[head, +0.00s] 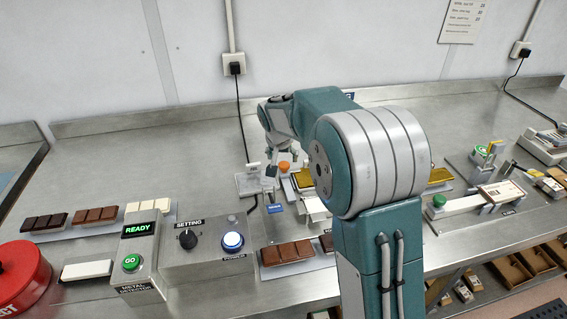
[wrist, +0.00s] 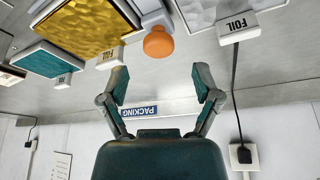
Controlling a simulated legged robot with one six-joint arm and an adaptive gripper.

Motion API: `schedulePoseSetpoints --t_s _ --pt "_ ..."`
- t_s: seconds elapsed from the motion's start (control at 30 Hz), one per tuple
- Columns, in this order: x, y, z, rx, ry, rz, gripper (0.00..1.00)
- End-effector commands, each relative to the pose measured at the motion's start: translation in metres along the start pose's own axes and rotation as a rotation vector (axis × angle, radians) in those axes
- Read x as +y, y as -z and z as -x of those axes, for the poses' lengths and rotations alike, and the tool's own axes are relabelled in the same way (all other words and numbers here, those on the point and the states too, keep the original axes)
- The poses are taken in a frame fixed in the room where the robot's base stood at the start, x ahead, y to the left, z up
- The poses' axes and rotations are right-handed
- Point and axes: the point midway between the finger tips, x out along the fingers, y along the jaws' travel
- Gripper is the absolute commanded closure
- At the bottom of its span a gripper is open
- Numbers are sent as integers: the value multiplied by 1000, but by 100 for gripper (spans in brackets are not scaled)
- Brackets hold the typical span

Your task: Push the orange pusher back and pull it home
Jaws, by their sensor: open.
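The orange pusher (wrist: 158,42) shows in the wrist view as a round orange knob on a pale mount, just beyond my fingertips and near the middle. In the head view the orange knob (head: 284,166) shows small, just left of my arm. My gripper (wrist: 162,78) is open and empty, its two fingers wide apart. The knob is in front of the gap between them, and I see no contact. In the head view my arm hides much of the area around the knob, and the gripper's fingers are hard to make out.
In the wrist view, gold foil (wrist: 85,30) and silver foil (wrist: 210,12) flank the pusher, with teal foil (wrist: 48,62) farther left. A PACKING sign (wrist: 139,111) is behind. The metal detector (head: 140,262) and chocolate bars (head: 95,215) stand at left. Bare counter (head: 120,165) lies at back left.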

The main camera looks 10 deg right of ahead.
Motion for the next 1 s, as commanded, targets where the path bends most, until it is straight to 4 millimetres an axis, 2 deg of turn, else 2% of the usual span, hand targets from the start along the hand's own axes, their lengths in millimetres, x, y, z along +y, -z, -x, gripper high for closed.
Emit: schedulePoseSetpoints --t_s 0.1,0.23,0.57,0.6,0.77,0.8,1.0 --pt "1 0 -21 -3 -1 -1 19" --pt "0 0 -34 -1 0 -2 19" --pt "0 0 -39 1 0 -1 19" --pt "0 0 -39 1 0 -1 23" --pt "0 0 -39 1 1 -1 95" --pt "0 0 -39 0 1 -1 100" --pt "0 0 -40 0 1 0 100"
